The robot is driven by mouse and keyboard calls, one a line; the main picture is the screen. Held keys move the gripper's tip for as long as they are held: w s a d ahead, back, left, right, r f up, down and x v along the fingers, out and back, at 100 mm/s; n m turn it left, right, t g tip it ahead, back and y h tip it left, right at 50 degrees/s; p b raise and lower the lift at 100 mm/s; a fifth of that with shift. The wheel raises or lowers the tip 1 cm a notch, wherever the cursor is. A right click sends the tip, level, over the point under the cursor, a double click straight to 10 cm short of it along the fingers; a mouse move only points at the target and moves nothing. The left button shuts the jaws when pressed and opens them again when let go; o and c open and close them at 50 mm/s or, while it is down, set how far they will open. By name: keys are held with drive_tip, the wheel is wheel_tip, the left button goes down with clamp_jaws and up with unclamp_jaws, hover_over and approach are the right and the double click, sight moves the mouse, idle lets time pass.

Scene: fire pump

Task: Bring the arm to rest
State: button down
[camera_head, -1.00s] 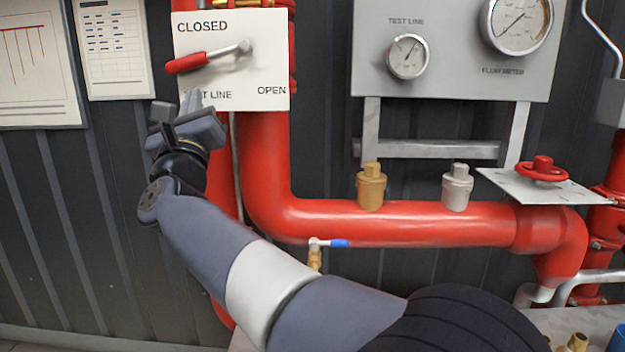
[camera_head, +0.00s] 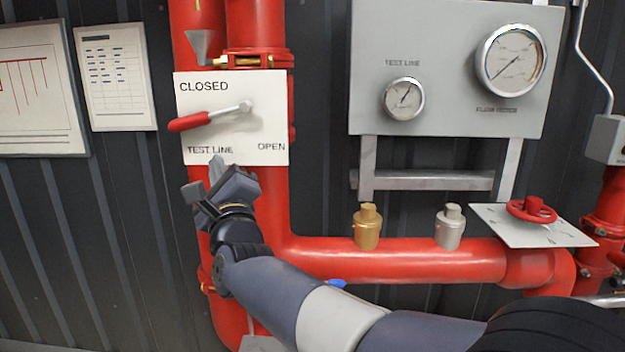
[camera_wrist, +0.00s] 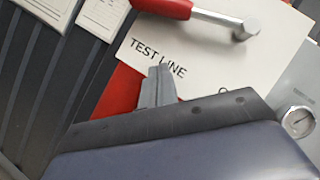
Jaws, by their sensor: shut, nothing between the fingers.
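My gripper (camera_head: 215,170) is shut and empty, raised in front of the red pipes just below the test line plate (camera_head: 272,130). The plate is white and marked CLOSED, OPEN and TEST LINE. Its red-handled lever (camera_head: 190,121) points left, with the handle end a little lower than the pivot, below the word CLOSED. The gripper appears apart from the lever. In the wrist view the shut fingers (camera_wrist: 158,85) show over the lower edge of the plate, and the lever (camera_wrist: 165,8) is at the top edge. My arm reaches in from the lower right.
A grey gauge panel (camera_head: 455,110) hangs at right. Below it are the red horizontal pipe (camera_head: 400,262), a brass fitting (camera_head: 367,228), a silver fitting (camera_head: 450,228) and a red handwheel (camera_head: 532,210). A blue-handled valve is mostly hidden behind my arm. Dark wall at lower left is clear.

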drive_tip(key=d+n+g+p, duration=0.5)
drive_tip(key=d+n+p, duration=0.2)
drive_tip(key=p, duration=1.1)
drive_tip(key=shift+s+d+f+n+y, duration=0.15)
drive_tip(key=shift+d+f+n+y, duration=0.15)
drive_tip(key=shift+n, duration=0.5)
drive_tip(key=shift+d, duration=0.15)
